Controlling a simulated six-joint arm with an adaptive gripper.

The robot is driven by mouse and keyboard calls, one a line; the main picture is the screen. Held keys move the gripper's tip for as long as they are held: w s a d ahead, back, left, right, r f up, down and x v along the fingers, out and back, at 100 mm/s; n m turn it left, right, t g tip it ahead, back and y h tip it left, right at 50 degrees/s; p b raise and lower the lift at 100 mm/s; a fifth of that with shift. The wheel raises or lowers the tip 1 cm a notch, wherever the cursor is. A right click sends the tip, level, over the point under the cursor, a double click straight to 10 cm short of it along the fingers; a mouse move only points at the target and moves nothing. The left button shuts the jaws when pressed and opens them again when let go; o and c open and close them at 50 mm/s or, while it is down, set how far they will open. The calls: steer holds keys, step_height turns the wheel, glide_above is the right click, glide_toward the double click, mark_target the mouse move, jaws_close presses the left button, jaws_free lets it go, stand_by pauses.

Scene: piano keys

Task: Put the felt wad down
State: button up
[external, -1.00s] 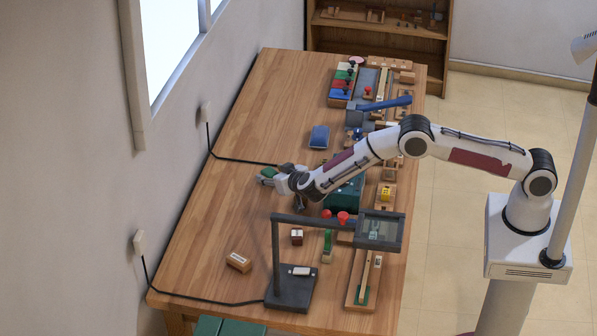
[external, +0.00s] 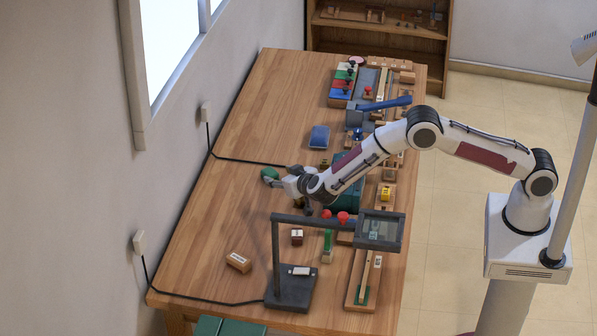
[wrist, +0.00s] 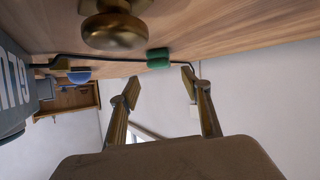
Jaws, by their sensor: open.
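The felt wad (external: 269,174) is a small green piece resting on the tabletop, left of my gripper (external: 288,179) in the external view. In the wrist view the green wad (wrist: 158,58) lies against the wooden surface, beyond the fingertips. My gripper (wrist: 159,84) is open there, with its two fingers spread and nothing between them. A gap shows between the fingertips and the wad. Part of the hand is hidden by my wrist in the external view.
A teal box (external: 347,195) stands right of my gripper, partly behind my arm. A brass knob (wrist: 113,30) is close in the wrist view. A black cable (external: 248,161) runs across the table. The table's left side is mostly clear.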

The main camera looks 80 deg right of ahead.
steer(key=shift+v, duration=3.1)
steer(key=a+r+n+t+y, duration=0.1)
steer(key=a+r+t+y, duration=0.15)
steer(key=r, duration=0.55)
steer(key=a+r+n+t+y, duration=0.1)
steer(key=a+r+n+y, duration=0.15)
steer(key=r, duration=0.65)
steer(key=s+a+r+n+y, duration=0.2)
steer(key=s+a+r+y, duration=0.35)
steer(key=s+r, duration=0.5)
steer(key=s+r+n+g+y, duration=0.2)
steer(key=s+n+g, duration=0.1)
steer(key=s, duration=1.6)
steer(key=s+d+f+g+h, duration=0.1)
steer(key=s+d+f, duration=0.1)
steer(key=s, duration=0.5)
steer(key=s+d+f+g+h, duration=0.1)
steer(key=s+d+f, duration=0.1)
steer(key=s, duration=0.6)
steer(key=s+d+f+g+h, duration=0.1)
steer(key=s+d+f, duration=0.1)
steer(key=s, duration=0.5)
steer(key=shift+s+d+f, duration=0.3)
steer(key=shift+f, duration=0.45)
